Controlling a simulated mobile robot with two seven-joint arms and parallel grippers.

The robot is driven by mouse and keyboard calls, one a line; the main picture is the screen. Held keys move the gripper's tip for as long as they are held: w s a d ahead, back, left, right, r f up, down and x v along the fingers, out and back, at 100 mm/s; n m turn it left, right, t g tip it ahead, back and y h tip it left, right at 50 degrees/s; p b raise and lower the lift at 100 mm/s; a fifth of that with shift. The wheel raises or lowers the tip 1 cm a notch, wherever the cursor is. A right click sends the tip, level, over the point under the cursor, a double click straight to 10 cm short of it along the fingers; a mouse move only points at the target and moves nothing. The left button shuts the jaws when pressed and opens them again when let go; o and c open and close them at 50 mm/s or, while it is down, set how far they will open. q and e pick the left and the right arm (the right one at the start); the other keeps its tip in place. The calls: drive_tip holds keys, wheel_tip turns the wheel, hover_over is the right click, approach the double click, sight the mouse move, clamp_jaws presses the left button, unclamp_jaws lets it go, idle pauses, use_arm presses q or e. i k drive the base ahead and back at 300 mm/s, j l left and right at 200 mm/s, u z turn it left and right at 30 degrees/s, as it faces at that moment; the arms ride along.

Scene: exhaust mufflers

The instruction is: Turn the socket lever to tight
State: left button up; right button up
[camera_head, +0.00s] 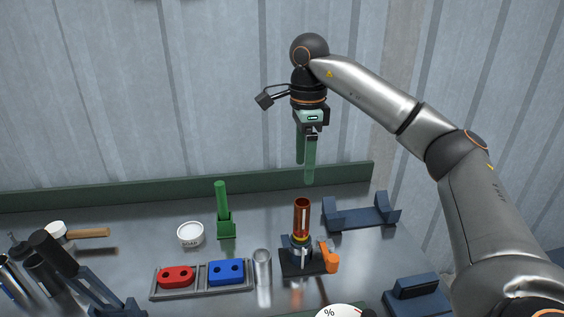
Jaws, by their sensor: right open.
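A socket on a dark base (303,266) stands on the bench right of centre, with an upright copper-brown tube (301,216) in it. An orange lever (331,260) sits at the right side of this base; its tight or loose setting cannot be read. My right gripper (305,172) points down with long green fingers, open and empty, above and behind the tube and apart from it. My left gripper is not in view.
A tray (203,292) holds a red block (176,277) and a blue block (226,272). A metal cylinder (262,267) stands close left of the socket. A blue cradle (362,216) lies behind right. A green stand (225,220), white bowl (190,233) and mallet (85,233) are farther left.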

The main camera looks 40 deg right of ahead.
sight(331, 261)
drive_tip(key=k, duration=1)
